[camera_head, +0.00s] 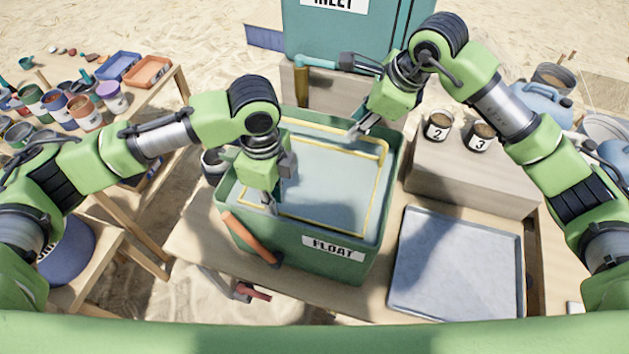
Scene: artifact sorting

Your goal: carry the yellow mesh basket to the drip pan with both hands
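The yellow mesh basket (377,187) sits inside the green tank labelled FLOAT (318,262). Its yellow rim shows above pale, cloudy water, and the mesh below is hard to make out. My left gripper (270,204) points down inside the tank near the rim's left side. My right gripper (355,131) is at the far side of the rim, toward its right corner. At this size I cannot tell whether either gripper's fingers are closed or touch the rim. The drip pan (457,262), a flat grey tray, lies empty on the table to the right of the tank.
An orange-handled tool (250,238) leans on the tank's left front. Cups numbered 2 (437,127) and 3 (480,136) stand on a wooden block (470,181) behind the pan. The teal INLET tank (342,37) stands behind. A side table at left holds several pots.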

